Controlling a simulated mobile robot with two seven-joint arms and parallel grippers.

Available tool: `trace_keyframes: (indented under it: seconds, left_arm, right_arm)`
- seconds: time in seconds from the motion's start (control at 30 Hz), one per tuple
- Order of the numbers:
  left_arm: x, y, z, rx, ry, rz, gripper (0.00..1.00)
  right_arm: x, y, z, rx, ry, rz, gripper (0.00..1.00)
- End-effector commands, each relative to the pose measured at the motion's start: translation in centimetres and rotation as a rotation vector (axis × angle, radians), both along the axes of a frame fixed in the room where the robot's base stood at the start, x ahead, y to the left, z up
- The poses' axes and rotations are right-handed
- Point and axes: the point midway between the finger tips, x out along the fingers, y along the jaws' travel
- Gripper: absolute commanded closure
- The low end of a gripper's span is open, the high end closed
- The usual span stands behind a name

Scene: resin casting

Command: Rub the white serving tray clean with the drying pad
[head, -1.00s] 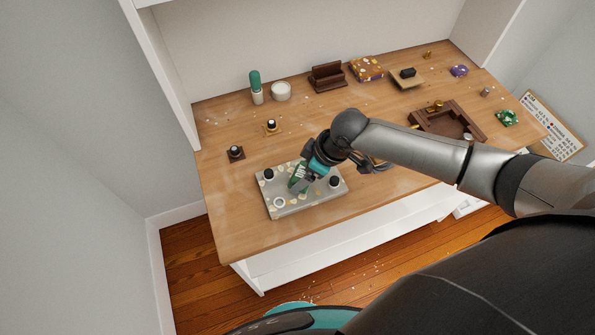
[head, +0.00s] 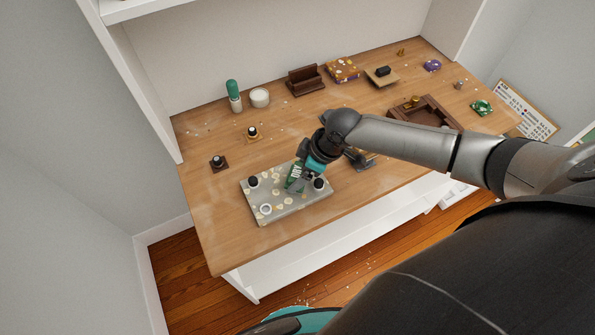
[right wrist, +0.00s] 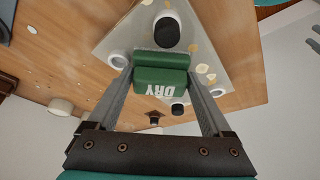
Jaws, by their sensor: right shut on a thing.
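The serving tray (head: 290,208) lies on the front left of the wooden table. It looks pale grey, with several cream-yellow spots on its surface. My right gripper (head: 300,176) is shut on the green drying pad (head: 294,184), which is lettered "DRY". The pad is over the tray's back right part, between two dark round pieces on white bases. In the right wrist view the pad (right wrist: 160,80) sits between the fingers, close to the tray (right wrist: 112,42); I cannot tell whether it touches. My left gripper is not in view.
On the tray are a dark piece at left (head: 254,182), another at right (head: 319,184), and a white ring (head: 266,209) in front. Small dark-topped pieces (head: 219,162) stand behind it. A green-topped bottle (head: 233,95) and white jar (head: 260,98) stand farther back. The table's front left is clear.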

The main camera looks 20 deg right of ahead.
Motion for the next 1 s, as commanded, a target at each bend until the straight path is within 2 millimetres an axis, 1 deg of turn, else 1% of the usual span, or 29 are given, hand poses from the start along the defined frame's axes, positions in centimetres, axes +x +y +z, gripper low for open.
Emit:
trace_keyframes:
  seconds: [0.2, 0.53, 0.67, 0.9, 1.0]
  left_arm:
    - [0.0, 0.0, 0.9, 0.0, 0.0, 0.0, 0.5]
    - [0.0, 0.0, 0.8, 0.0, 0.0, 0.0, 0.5]
    - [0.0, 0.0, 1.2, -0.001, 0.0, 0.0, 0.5]
    - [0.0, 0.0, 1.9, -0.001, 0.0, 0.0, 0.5]
    - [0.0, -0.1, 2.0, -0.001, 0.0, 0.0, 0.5]
  right_arm:
    - [-0.3, -0.1, 0.2, -0.003, 0.006, 0.001, 0.92]
    - [-0.2, 0.2, 0.1, -0.001, 0.003, 0.001, 0.92]
    - [-0.2, 0.9, 0.1, 0.0, 0.003, 0.001, 0.92]
    - [-0.1, 2.9, 0.0, 0.001, 0.004, 0.002, 0.92]
    - [-0.1, 3.2, -0.2, -0.002, 0.004, 0.001, 0.92]
